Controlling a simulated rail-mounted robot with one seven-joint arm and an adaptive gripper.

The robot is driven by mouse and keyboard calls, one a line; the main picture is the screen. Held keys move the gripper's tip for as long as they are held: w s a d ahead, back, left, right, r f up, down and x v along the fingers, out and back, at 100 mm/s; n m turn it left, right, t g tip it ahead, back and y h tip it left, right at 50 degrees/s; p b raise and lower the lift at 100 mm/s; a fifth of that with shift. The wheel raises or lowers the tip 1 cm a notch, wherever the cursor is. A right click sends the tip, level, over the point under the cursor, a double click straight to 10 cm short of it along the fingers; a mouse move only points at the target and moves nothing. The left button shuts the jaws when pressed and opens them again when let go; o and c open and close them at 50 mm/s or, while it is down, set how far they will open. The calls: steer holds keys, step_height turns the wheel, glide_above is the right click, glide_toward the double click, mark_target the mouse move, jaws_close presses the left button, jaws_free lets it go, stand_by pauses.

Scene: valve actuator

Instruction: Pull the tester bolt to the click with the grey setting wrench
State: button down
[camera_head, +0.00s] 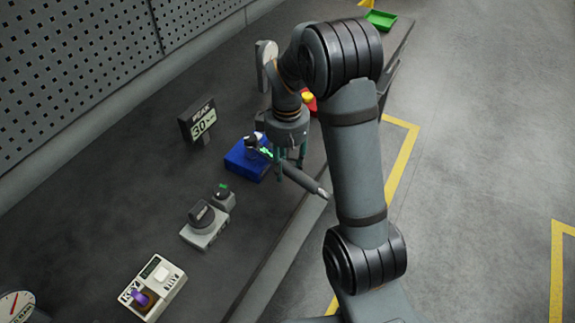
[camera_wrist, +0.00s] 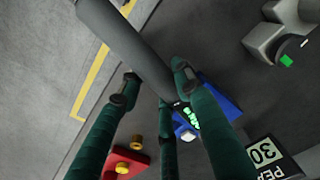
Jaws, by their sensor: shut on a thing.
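The grey setting wrench (camera_head: 308,182) has its handle sticking out toward the bench's front edge. In the wrist view its thick handle (camera_wrist: 125,38) runs from the top left to between the fingers. My gripper (camera_head: 288,165), with dark green fingers (camera_wrist: 158,92), is shut on the wrench. The blue tester (camera_head: 243,161) stands on the bench at the wrench's inner end; it also shows in the wrist view (camera_wrist: 222,104). Green lit characters (camera_head: 266,152) show at that end. The fingers hide the tester bolt, so I cannot tell how the wrench sits on it.
A display (camera_head: 200,121) reading PEAK 30 stands behind the tester. A grey knob unit (camera_head: 204,224) and a panel with a purple knob (camera_head: 152,287) are nearer on the bench. A red block with yellow knobs (camera_wrist: 126,163) stands nearby. A green tray (camera_head: 381,19) is at the far end.

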steer(key=shift+a, duration=0.1)
steer(key=shift+s+a+m, duration=0.15)
steer(key=shift+s+m, duration=0.05)
steer(key=shift+m, duration=0.1)
steer(key=shift+r, duration=0.15)
steer(key=shift+a+r+p, duration=0.1)
steer(key=shift+r+p, duration=0.65)
steer(key=shift+r, duration=0.15)
steer(key=shift+r+p, duration=1.35)
steer(key=shift+r, duration=0.2)
